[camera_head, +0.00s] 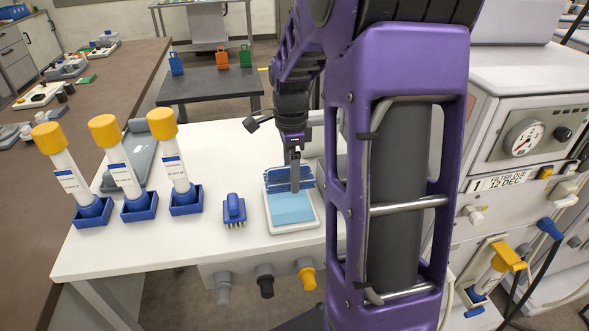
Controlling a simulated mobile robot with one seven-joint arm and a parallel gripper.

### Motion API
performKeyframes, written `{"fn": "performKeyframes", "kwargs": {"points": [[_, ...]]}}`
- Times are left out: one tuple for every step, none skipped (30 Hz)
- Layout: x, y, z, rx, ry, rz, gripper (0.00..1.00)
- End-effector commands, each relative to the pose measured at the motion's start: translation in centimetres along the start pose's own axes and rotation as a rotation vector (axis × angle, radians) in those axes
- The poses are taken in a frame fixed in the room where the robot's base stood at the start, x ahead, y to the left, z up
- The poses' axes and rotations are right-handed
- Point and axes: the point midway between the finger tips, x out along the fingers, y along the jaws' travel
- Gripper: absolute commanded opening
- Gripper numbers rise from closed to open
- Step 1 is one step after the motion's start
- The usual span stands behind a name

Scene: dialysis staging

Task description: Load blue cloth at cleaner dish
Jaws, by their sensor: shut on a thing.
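The cleaner dish (305,228) is a white, shallow tray on the white table, with a flat light-blue area inside its near part. My gripper (295,187) points down over the far part of this dish. It is shut on the blue cloth (275,179), a darker blue piece with a streaked surface. The cloth spreads to both sides of the fingers at the dish's far half. I cannot tell whether it touches the dish floor. The fingers hide part of the cloth.
A blue brush (234,209) lies left of the dish. Several yellow-capped tubes stand in blue holders (186,202) on the left, with a grey tray (140,155) behind. A white machine (520,130) stands at right. My purple arm hides the table's right side.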

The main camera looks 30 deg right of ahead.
Motion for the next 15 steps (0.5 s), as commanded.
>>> {"fn": "performKeyframes", "kwargs": {"points": [[0.4, 0.0, 0.0, 0.000, 0.000, 0.001, 0.42], [0.6, 0.0, 0.0, 0.000, 0.000, 0.001, 0.42], [0.9, 0.0, 0.0, 0.001, 0.000, 0.001, 0.42], [1.1, 0.0, 0.0, 0.001, 0.000, 0.001, 0.42], [1.4, 0.0, -0.1, 0.001, 0.000, 0.001, 0.42], [1.8, 0.0, -0.1, 0.001, 0.000, 0.001, 0.42], [2.1, 0.0, -0.1, 0.001, 0.000, 0.001, 0.42], [2.5, 0.0, -0.1, 0.001, 0.000, 0.001, 0.42], [2.9, 0.0, -0.1, 0.001, 0.000, 0.002, 0.42], [3.2, 0.0, -0.1, 0.001, 0.000, 0.002, 0.42], [3.6, 0.1, -0.1, 0.001, 0.000, 0.002, 0.42], [4.0, 0.1, -0.1, 0.001, 0.000, 0.002, 0.42], [4.3, 0.1, -0.1, 0.001, 0.000, 0.002, 0.42], [4.6, 0.1, 0.0, 0.001, 0.000, 0.002, 0.42], [5.0, 0.0, 0.0, 0.001, 0.000, 0.002, 0.42]]}}
